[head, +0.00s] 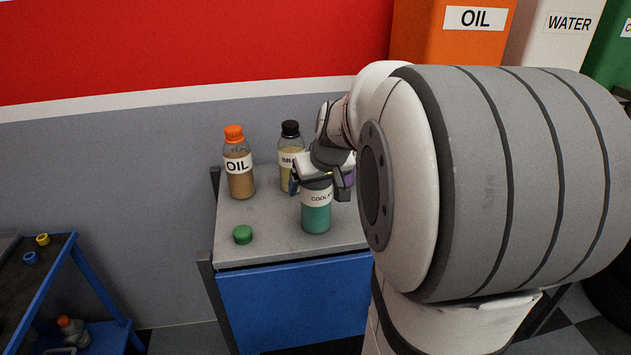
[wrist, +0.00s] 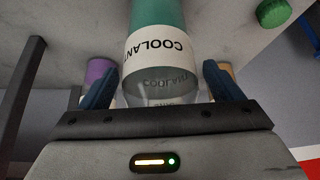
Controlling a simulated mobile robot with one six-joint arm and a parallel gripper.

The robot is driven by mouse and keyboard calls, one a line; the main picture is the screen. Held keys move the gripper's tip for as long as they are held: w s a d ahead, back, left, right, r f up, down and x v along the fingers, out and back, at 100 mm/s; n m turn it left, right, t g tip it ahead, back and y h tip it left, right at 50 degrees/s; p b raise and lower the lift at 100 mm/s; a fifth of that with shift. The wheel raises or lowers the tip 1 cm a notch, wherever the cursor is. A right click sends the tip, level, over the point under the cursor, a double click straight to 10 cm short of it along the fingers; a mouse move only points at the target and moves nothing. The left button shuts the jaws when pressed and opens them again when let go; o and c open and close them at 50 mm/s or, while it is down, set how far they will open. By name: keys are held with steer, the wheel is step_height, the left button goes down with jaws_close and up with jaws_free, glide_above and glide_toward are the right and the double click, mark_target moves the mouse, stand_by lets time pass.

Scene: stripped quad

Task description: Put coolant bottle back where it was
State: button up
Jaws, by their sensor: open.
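The coolant bottle (head: 316,213) holds teal liquid and has a white COOLANT label. It stands upright on the grey top of the blue cabinet (head: 270,243), near its front. My gripper (head: 320,187) is at the bottle's upper part. In the wrist view the bottle (wrist: 158,48) lies between the two blue fingers of my gripper (wrist: 160,88), which are open with a gap on each side.
A purple object (head: 349,178) is partly hidden by my gripper. A blue-framed cart (head: 85,275) stands at the left. The cabinet top's front left is mostly clear.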

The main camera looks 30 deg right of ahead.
steer(key=d+p+v, duration=0.1)
steer(key=v, duration=1)
steer(key=s+a+f+n+g, duration=0.1)
steer(key=s+a+f+g, duration=0.2)
steer(key=s+a+f, duration=1)
steer(key=shift+s+a+f+g+y, duration=0.2)
steer(key=shift+a+g+y, duration=0.15)
steer(key=shift+a, duration=0.45)
steer(key=shift+r, duration=0.1)
